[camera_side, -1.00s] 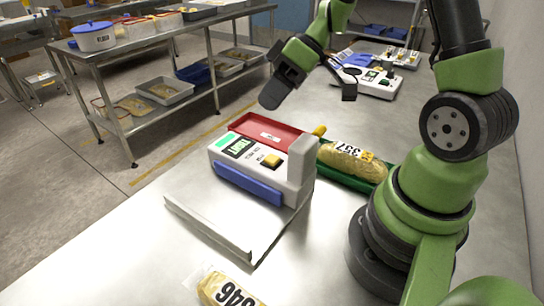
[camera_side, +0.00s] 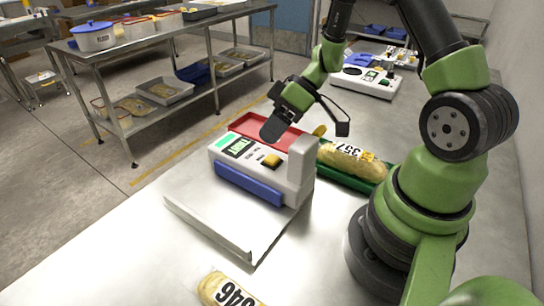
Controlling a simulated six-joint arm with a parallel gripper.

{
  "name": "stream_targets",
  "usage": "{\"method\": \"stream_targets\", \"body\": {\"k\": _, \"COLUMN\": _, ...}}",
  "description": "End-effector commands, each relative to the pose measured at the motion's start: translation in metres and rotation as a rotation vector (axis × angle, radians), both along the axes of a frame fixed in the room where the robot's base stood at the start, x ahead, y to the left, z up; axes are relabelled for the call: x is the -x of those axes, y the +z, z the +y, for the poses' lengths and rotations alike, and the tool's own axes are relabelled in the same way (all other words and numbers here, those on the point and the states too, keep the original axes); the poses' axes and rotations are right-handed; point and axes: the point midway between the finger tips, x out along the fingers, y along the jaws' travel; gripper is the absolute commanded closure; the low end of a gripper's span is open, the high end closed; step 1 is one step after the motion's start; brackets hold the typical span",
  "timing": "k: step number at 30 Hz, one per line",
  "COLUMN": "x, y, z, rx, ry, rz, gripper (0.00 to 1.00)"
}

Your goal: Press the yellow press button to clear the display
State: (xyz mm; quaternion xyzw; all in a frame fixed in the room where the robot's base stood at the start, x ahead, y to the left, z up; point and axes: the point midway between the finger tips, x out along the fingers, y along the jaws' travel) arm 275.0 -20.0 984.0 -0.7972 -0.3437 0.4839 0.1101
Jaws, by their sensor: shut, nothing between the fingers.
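The yellow press button (camera_side: 271,161) sits on the sloped top of the white checkweigher console (camera_side: 296,174), to the right of the display (camera_side: 240,147). The display shows dark characters that are too small to read. A green panel (camera_side: 224,140) lies left of it. My gripper (camera_side: 273,132) is shut and empty. It points down over the console's back edge, in front of the red tray in the picture. Its tip appears a little above and behind the yellow button, apart from it.
A red tray (camera_side: 246,121) lies behind the console. A green tray (camera_side: 362,185) with a packed loaf marked 357 (camera_side: 345,158) is right of it. A steel plate (camera_side: 215,222) extends in front. Another packed loaf (camera_side: 220,288) lies at the front edge.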

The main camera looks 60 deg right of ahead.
Motion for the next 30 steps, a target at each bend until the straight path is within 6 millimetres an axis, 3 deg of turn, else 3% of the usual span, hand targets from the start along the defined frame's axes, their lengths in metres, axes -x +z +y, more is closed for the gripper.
{"method": "stream_targets", "body": {"k": 8, "x": 0.0, "y": -0.017, "z": 0.0, "rx": 0.001, "ry": 0.0, "rz": 0.001, "gripper": 1.0}}
{"method": "stream_targets", "body": {"k": 30, "x": 0.0, "y": -0.017, "z": 0.0, "rx": 0.001, "ry": -0.001, "rz": 0.0, "gripper": 1.0}}
